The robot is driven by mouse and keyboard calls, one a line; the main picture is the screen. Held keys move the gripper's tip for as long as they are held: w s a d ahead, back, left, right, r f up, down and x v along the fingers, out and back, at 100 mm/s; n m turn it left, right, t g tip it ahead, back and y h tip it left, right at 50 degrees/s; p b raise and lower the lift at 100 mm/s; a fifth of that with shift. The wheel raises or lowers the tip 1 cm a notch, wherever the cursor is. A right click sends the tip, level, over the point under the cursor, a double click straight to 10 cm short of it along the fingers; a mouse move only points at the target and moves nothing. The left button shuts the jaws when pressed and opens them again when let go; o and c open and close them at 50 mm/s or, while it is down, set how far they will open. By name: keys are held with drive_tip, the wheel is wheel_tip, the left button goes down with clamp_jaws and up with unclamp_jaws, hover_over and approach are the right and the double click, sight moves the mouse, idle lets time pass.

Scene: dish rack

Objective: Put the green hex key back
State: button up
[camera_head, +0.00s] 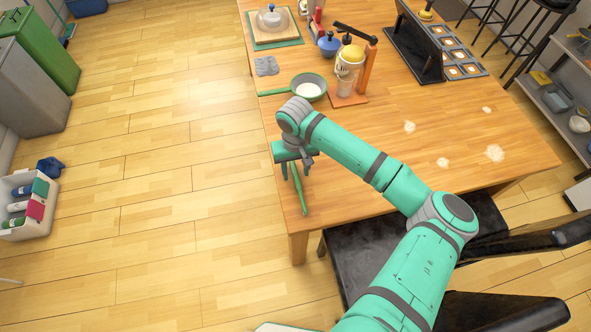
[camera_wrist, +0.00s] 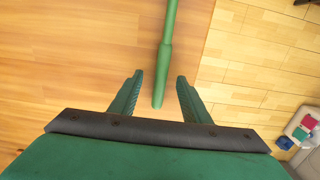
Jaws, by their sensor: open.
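A long straight green rod, likely the green hex key (camera_head: 300,193), lies near the table's left front corner. The wrist view also shows the rod (camera_wrist: 165,55), with a thicker end toward me and a thinner part running out of the top of the picture. Any bend is out of sight. My gripper (camera_head: 295,170) is above this end. In the wrist view my gripper (camera_wrist: 158,85) is open, with one finger on each side of the thick end and a gap on both sides. Nothing is held.
The wooden table (camera_head: 455,120) has its left edge close to the rod. A green pan (camera_head: 309,87), a blender-like stand (camera_head: 348,75) and a dark rack (camera_head: 415,50) stand farther back. Black chairs (camera_head: 365,255) are at the front. A white crate (camera_head: 40,222) sits on the floor.

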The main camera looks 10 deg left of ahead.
wheel_tip(320, 180, up, 11)
drive_tip(key=shift+w+a+f, duration=0.15)
drive_tip(key=shift+w, duration=0.15)
idle(0.9)
